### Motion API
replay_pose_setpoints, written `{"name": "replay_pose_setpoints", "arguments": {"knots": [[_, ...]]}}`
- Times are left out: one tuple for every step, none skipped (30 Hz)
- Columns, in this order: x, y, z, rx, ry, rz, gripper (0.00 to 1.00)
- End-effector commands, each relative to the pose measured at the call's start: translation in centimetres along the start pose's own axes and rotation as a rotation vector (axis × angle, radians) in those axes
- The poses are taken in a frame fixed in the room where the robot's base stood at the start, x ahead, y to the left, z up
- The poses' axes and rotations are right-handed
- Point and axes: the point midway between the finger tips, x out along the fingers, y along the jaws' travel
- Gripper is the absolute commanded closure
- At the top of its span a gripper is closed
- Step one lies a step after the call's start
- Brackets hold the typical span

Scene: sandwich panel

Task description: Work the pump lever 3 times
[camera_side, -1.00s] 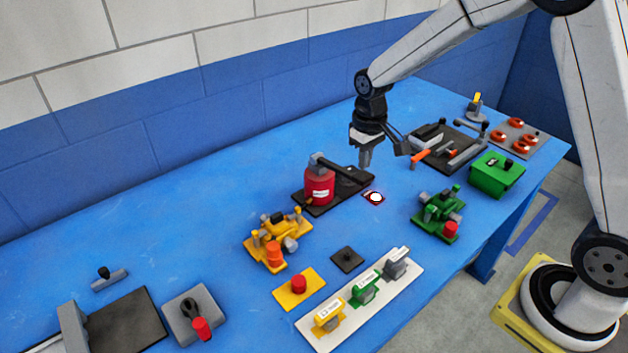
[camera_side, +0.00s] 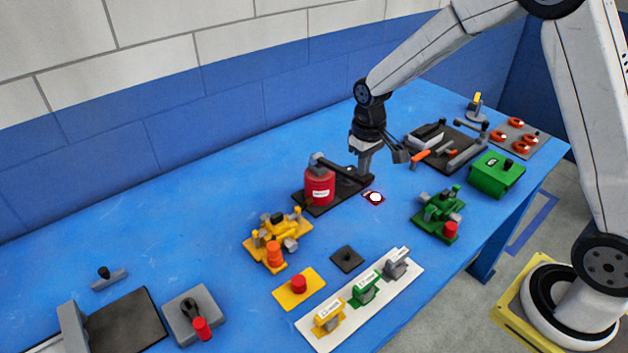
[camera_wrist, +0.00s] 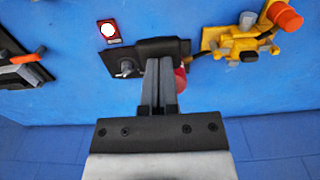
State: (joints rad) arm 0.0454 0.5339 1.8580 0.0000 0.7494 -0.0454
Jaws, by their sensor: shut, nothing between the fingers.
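The pump is a red cylinder (camera_side: 319,187) with a grey top, standing on a black base plate (camera_side: 318,207). Its dark lever (camera_side: 345,173) runs from the grey top toward the right and slopes down. My gripper (camera_side: 364,178) is shut and empty, pointing down at the lever's right end. In the wrist view its fingertips (camera_wrist: 161,62) overlap the dark lever end (camera_wrist: 163,46), and the red cylinder (camera_wrist: 181,80) is mostly hidden behind the fingers. I cannot tell whether the fingers touch the lever.
A white round button on a red plate (camera_side: 375,197) lies just right of the pump. A yellow valve assembly (camera_side: 277,240) stands in front, a green one (camera_side: 438,214) to the right. A dark fixture with orange handles (camera_side: 446,147) is behind right. Blue table left of the pump is clear.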

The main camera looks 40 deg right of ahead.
Motion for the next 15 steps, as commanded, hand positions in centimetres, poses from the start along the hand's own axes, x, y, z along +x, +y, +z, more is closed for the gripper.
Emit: {"name": "replay_pose_setpoints", "arguments": {"knots": [[0.2,0.0,0.0,0.000,-0.001,0.000,1.00],[0.2,0.0,0.0,0.000,-0.001,0.000,1.00],[0.3,0.0,0.0,0.000,-0.001,0.000,1.00],[0.4,0.0,0.0,0.000,-0.001,0.000,1.00],[0.5,0.0,0.0,0.000,-0.001,0.000,1.00],[0.6,0.0,0.0,0.000,-0.001,0.000,1.00],[0.6,0.0,0.0,0.000,-0.001,0.000,1.00],[0.7,0.0,0.0,0.000,-0.001,0.000,1.00],[0.8,0.0,0.0,0.000,-0.001,0.000,1.00],[0.9,0.0,0.0,0.000,-0.001,0.000,1.00],[0.9,0.0,0.0,0.000,-0.001,0.000,1.00],[1.1,0.0,0.0,0.000,-0.001,0.000,1.00],[1.1,0.0,0.0,0.000,-0.001,0.000,1.00],[1.2,0.0,0.0,0.000,-0.001,0.000,1.00],[1.3,0.0,0.0,0.000,-0.001,0.000,1.00]]}}
